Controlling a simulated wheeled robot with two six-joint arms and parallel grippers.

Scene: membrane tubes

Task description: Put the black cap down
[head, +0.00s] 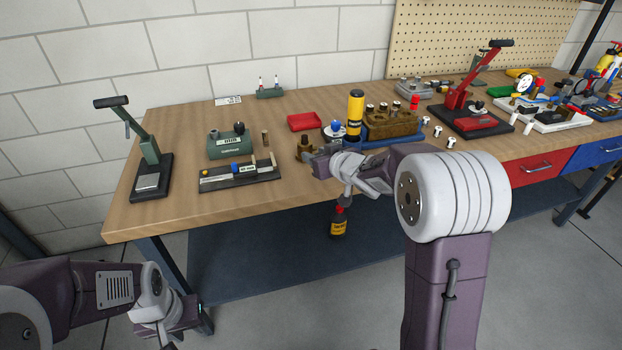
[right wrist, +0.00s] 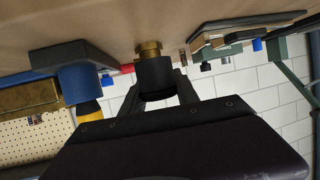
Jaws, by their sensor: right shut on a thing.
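The black cap (right wrist: 156,74) is between the two fingers of my right gripper (right wrist: 157,88) in the right wrist view, and the gripper is shut on it. A brass fitting (right wrist: 149,48) is right against the cap's far side. I cannot tell whether the two are joined.
A red press (head: 468,95) stands further right.

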